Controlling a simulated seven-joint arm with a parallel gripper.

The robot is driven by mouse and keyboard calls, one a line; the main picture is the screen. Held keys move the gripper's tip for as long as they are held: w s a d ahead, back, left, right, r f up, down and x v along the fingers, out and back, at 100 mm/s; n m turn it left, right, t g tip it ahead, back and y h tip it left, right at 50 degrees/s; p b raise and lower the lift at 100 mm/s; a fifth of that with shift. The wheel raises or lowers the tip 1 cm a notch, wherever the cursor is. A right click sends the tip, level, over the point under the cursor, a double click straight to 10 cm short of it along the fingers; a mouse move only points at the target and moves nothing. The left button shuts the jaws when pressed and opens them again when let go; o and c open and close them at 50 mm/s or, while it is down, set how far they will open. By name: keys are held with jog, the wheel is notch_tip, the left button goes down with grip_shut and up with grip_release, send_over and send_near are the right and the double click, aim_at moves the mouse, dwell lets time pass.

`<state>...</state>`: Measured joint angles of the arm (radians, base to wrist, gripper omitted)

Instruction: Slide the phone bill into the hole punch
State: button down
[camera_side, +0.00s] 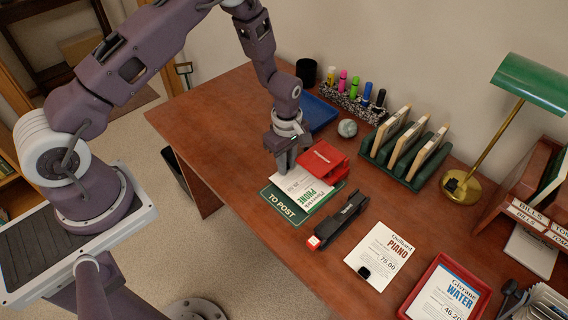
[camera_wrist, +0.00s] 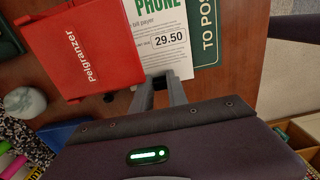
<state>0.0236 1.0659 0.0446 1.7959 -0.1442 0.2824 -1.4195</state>
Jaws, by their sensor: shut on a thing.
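The phone bill (camera_side: 300,187) is a white sheet with a green PHONE heading; it also shows in the wrist view (camera_wrist: 160,22). It lies over the green TO POST mat (camera_side: 279,207). My gripper (camera_side: 286,168) points down and is shut on the bill's near edge in the wrist view (camera_wrist: 160,86). The red hole punch (camera_side: 325,160) lies right beside the bill, with white lettering on it in the wrist view (camera_wrist: 90,50). Its edge runs close along the bill's side there. I cannot tell whether any paper is inside its slot.
A black stapler-like tool (camera_side: 338,220) with a red end lies right of the mat. The piano bill (camera_side: 378,255) and red tray (camera_side: 447,290) lie further right. Behind stand a blue tray (camera_side: 317,113), a round grey stone (camera_side: 347,128) and a green rack (camera_side: 405,150).

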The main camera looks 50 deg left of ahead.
jog(key=shift+w, duration=0.25)
dwell(0.4)
jog(key=shift+w, duration=0.75)
jog(key=shift+w, duration=0.1)
jog(key=c, duration=0.8)
grip_release()
jog(key=shift+o, duration=0.2)
notch_tip(320, 180, up, 7)
dwell(0.7)
